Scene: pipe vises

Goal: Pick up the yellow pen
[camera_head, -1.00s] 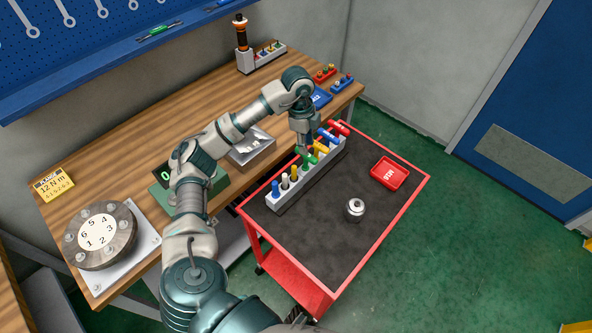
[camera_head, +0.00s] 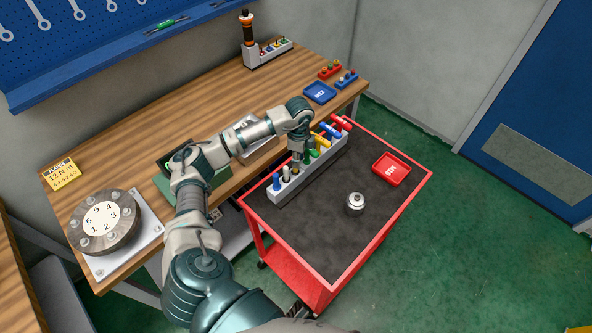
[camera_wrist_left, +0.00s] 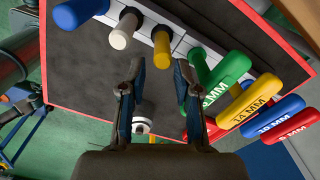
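The yellow pen (camera_wrist_left: 162,46) stands in a grey rack (camera_head: 312,172) on the red cart. In the left wrist view it appears as a dull yellow cylinder between a white pen (camera_wrist_left: 125,30) and a green T-handle tool (camera_wrist_left: 218,72). My left gripper (camera_wrist_left: 158,68) is open, its two fingers apart on either side of the yellow pen's near end. Whether they touch it I cannot tell. In the head view my left gripper (camera_head: 298,162) hangs over the rack and mostly hides the yellow pen. My right gripper is not in view.
A blue pen (camera_head: 276,182) stands at the rack's near end. Yellow, blue and red T-handles (camera_head: 340,124) stick out at its far end. A red tray (camera_head: 391,169) and a small metal cylinder (camera_head: 355,202) sit on the cart's dark top, otherwise clear.

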